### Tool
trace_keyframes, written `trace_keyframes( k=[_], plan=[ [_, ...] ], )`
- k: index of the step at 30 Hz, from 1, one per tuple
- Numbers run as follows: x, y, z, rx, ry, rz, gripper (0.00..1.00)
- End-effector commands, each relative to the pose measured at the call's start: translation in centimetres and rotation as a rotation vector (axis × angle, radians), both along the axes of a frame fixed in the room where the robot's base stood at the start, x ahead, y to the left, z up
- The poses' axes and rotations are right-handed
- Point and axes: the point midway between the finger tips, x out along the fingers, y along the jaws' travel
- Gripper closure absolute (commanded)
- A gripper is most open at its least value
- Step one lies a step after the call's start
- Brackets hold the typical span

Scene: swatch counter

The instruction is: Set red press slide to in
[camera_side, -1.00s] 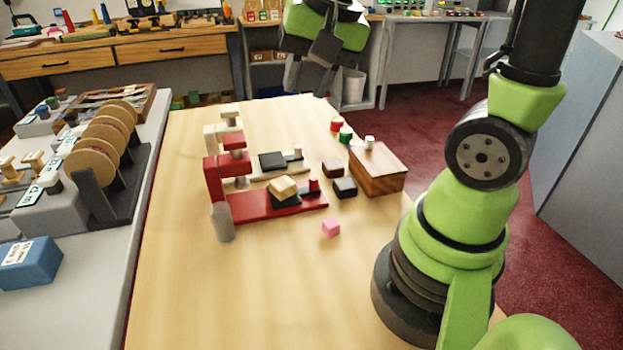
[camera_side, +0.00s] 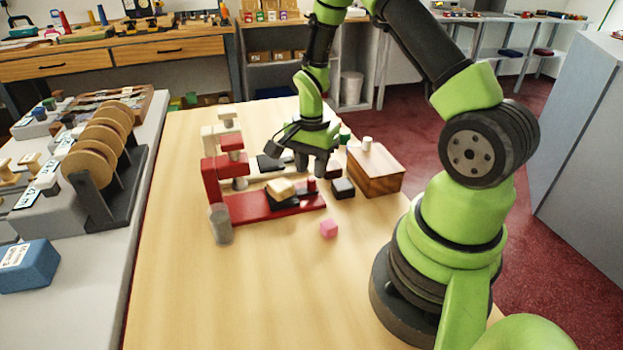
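The red press (camera_side: 211,180) stands on the wooden table, with its red base (camera_side: 245,208) running to the right. On the base lies a black slide plate (camera_side: 292,203) with a cream block (camera_side: 281,189) on it. The slide sits toward the right, out from under the red press head (camera_side: 232,143). A small red knob (camera_side: 311,185) stands at the slide's right end. My gripper (camera_side: 312,168) points down just above this knob, its fingers apart and nothing seen between them. I cannot tell whether it touches the knob.
A cream press (camera_side: 209,136) stands behind, its slide partly hidden by my gripper. A black block (camera_side: 343,188), a wooden box (camera_side: 379,172) with a white knob, and a green-topped piece (camera_side: 345,136) are to the right. The front table is clear.

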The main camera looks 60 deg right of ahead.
Motion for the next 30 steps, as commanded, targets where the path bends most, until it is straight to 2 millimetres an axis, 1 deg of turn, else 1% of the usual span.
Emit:
trace_keyframes(
  k=[1, 3, 7, 11, 18, 20, 21, 22, 23, 27, 30],
  plan=[
    [-0.1, 0.1, -1.0, 0.002, 0.005, 0.001, 0.68],
    [-0.1, 0.0, -2.0, 0.002, 0.003, 0.000, 0.68],
    [0.0, 0.0, -3.2, 0.000, 0.000, 0.001, 0.68],
    [0.0, 0.0, -3.8, 0.000, -0.001, 0.001, 0.68],
    [0.0, 0.0, -3.8, -0.001, -0.002, 0.001, 0.68],
    [0.0, 0.0, -3.8, -0.001, -0.002, 0.001, 0.82],
    [0.0, 0.0, -3.8, -0.001, -0.002, 0.001, 0.91],
    [0.0, 0.0, -3.8, -0.001, -0.002, 0.001, 0.98],
    [0.0, 0.0, -3.8, -0.001, -0.002, 0.001, 1.00],
    [0.1, 0.1, -3.8, -0.001, -0.002, 0.002, 1.00],
    [1.1, 0.9, -3.8, -0.001, -0.003, 0.005, 1.00]
  ],
)
